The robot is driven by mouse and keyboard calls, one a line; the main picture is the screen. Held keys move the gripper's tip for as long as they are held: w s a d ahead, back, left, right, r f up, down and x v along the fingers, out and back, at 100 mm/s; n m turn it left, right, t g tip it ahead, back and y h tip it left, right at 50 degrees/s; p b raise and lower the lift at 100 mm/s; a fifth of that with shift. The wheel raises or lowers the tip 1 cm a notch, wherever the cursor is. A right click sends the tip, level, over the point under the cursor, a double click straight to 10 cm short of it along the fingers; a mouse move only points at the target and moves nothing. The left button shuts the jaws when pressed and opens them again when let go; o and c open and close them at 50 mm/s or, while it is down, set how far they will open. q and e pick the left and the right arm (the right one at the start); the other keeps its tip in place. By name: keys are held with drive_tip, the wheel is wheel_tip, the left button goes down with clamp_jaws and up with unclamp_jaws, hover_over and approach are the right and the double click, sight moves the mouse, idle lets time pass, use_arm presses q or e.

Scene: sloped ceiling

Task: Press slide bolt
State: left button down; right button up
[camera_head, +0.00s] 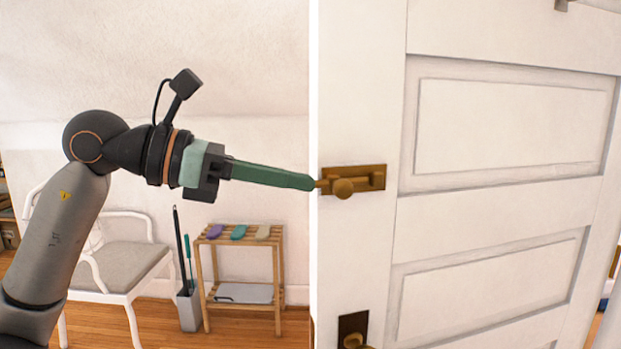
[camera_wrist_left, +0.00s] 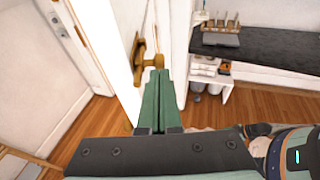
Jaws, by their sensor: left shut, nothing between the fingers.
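The brass slide bolt (camera_head: 371,179) is mounted on the edge side of the white door, with a round knob on its plate. Its rod end pokes out to the left, by the door's edge. My left gripper (camera_head: 309,182) has long green fingers, shut and empty. Its tips are right beside the rod end; I cannot tell whether they touch. In the left wrist view the bolt (camera_wrist_left: 139,60) shows just ahead and left of the shut fingertips (camera_wrist_left: 159,73). My right gripper is not in view.
The white panelled door (camera_head: 490,215) fills the right side, with a brass handle (camera_head: 353,335) below the bolt. A white chair (camera_head: 115,262), a grey bin (camera_head: 189,308) and a wooden rack (camera_head: 243,243) stand behind my left arm. The wrist view shows a dark shelf (camera_wrist_left: 265,52) at right.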

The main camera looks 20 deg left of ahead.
sight(338, 181)
use_arm(q)
drive_tip(key=shift+x, duration=1.1)
drive_tip(key=shift+w+d, duration=0.1)
drive_tip(key=shift+d, duration=0.1)
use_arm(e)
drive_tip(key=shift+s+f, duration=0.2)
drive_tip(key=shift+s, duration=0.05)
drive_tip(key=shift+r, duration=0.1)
use_arm(q)
drive_tip(key=w+d+p, duration=0.1)
drive_tip(key=d+p, duration=0.1)
drive_tip(key=shift+w+d+r, duration=0.1)
drive_tip(key=shift+w+d, duration=0.3)
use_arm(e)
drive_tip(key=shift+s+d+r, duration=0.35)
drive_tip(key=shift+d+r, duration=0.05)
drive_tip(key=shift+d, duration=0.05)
